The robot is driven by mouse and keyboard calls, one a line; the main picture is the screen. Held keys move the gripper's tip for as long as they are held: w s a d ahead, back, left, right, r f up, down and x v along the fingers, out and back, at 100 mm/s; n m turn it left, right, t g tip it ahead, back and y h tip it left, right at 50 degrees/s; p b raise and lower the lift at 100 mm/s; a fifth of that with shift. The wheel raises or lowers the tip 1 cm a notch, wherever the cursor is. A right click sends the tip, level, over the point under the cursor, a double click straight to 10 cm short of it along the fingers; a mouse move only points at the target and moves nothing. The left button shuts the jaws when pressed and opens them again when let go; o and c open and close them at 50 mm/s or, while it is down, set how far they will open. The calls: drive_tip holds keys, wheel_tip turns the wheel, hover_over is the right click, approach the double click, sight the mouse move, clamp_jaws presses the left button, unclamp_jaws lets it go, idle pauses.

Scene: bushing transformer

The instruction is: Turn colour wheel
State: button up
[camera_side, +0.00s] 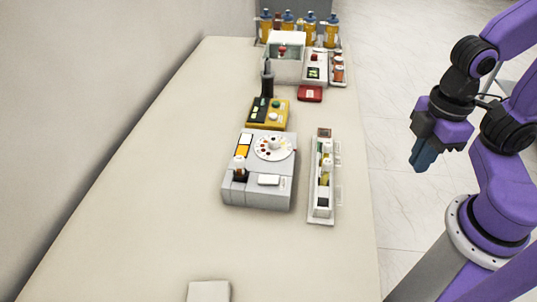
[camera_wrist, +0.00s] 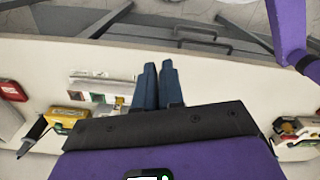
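The colour wheel (camera_side: 273,148) is a white disc with several coloured dots. It lies on top of a grey box-shaped device (camera_side: 258,194) in the middle of the table in the side view. My gripper (camera_side: 423,160) hangs to the right of the table, clear of the wheel and the device. In the wrist view its two dark blue fingers (camera_wrist: 158,80) lie side by side with nothing seen between them. I cannot make out the wheel in the wrist view, where my gripper body covers the lower middle.
A white tray (camera_side: 320,216) with small items stands right of the device. Behind are a yellow device (camera_side: 282,117) with a dark upright part, a red box (camera_side: 310,94), a white box (camera_side: 285,68) and several bottles. A pale block (camera_side: 208,291) lies in front. The table's left side is clear.

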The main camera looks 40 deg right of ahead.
drive_tip(key=o, duration=0.5)
drive_tip(key=shift+w+a+r, duration=0.1)
drive_tip(key=shift+w+a, duration=0.05)
drive_tip(key=shift+w, duration=0.05)
drive_tip(key=shift+o, duration=0.8)
drive_tip(key=w+a+r, duration=0.2)
drive_tip(key=w+a, duration=0.2)
drive_tip(key=w, duration=0.2)
drive_tip(key=w+a+r, duration=0.3)
drive_tip(key=w+a, duration=0.1)
drive_tip(key=w, duration=0.2)
drive_tip(key=shift+w+a+r+n, duration=0.25)
drive_tip(key=shift+w+a+n, duration=0.05)
drive_tip(key=shift+n, duration=0.1)
drive_tip(key=n, duration=0.1)
approach(273, 140)
wheel_tip(273, 140, down, 9)
drive_tip(key=shift+w+a+r, duration=0.1)
drive_tip(key=shift+h, duration=0.3)
clamp_jaws()
